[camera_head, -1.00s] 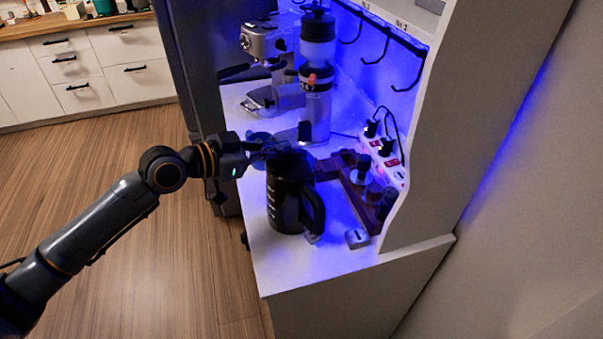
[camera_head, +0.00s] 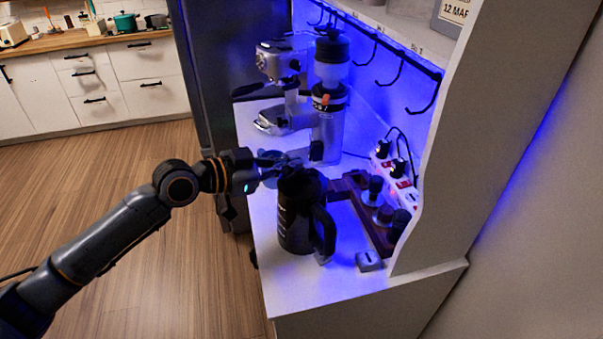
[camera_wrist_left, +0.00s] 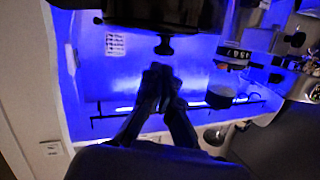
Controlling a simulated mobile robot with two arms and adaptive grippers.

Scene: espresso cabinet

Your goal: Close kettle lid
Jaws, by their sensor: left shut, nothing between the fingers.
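The black kettle (camera_head: 296,222) stands upright near the front of the white counter, with its handle towards the right. My left gripper (camera_head: 279,163) is at the kettle's top, on its far left side. Its fingers are dark against the kettle, and I cannot tell whether they touch. In the left wrist view its shut, empty fingers (camera_wrist_left: 160,75) point at a dark knob (camera_wrist_left: 165,46) on a wide dark body, which looks like the kettle's lid area. The head view is too dark at the kettle's top to show how the lid sits. My right gripper is not in view.
A coffee grinder (camera_head: 328,110) and an espresso machine (camera_head: 280,75) stand behind the kettle. A wooden rack (camera_head: 352,200) with dark-handled tools and a small grey block (camera_head: 369,261) are to its right. A white power strip (camera_head: 399,186) and side panel bound the counter.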

